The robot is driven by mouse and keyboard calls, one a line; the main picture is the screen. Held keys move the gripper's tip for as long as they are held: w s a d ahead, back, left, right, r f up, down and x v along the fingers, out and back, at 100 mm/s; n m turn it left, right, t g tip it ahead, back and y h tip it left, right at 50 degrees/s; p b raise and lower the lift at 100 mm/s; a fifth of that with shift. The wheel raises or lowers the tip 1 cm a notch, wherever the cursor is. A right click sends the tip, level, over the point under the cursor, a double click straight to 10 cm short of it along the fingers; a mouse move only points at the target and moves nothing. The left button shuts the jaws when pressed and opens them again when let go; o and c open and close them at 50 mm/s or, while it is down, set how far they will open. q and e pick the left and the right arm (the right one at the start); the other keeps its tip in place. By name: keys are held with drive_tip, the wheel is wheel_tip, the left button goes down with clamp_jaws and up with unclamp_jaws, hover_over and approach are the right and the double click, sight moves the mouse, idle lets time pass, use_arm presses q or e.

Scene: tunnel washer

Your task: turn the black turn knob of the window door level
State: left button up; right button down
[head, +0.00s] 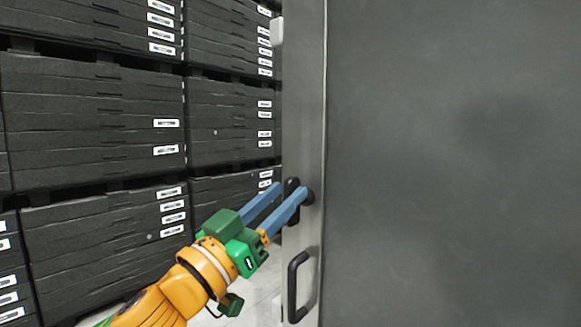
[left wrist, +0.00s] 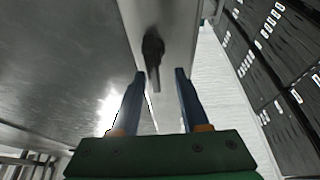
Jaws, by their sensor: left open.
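The black turn knob (head: 292,186) sits on the light grey edge of the window door (head: 450,150). My left gripper (head: 289,190) is at the knob, and its blue fingers partly cover it. In the left wrist view the knob (left wrist: 153,48) shows as a dark body with a narrow part pointing down the picture, between the lines of the two fingers. The left gripper (left wrist: 159,75) is open there, with a gap on both sides of the knob. I cannot tell how far the knob is from level. My right gripper is not in view.
A black pull handle (head: 294,288) is on the door edge below the knob. Stacks of black crates (head: 90,110) with white labels stand to the left. Pale floor (head: 262,285) shows between crates and door. The large grey door face fills the right.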

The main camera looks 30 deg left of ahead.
use_arm(q)
drive_tip(key=shift+w+d+r+p, duration=0.3)
drive_tip(key=shift+w+r, duration=0.1)
drive_tip(key=shift+w, duration=0.15)
drive_tip(key=shift+w+d+f, duration=0.15)
drive_tip(key=shift+w+d, duration=0.15)
drive_tip(key=shift+w, duration=0.1)
drive_tip(key=shift+s+a, duration=0.15)
drive_tip(key=shift+a, duration=0.05)
drive_tip(key=shift+c, duration=0.9)
clamp_jaws()
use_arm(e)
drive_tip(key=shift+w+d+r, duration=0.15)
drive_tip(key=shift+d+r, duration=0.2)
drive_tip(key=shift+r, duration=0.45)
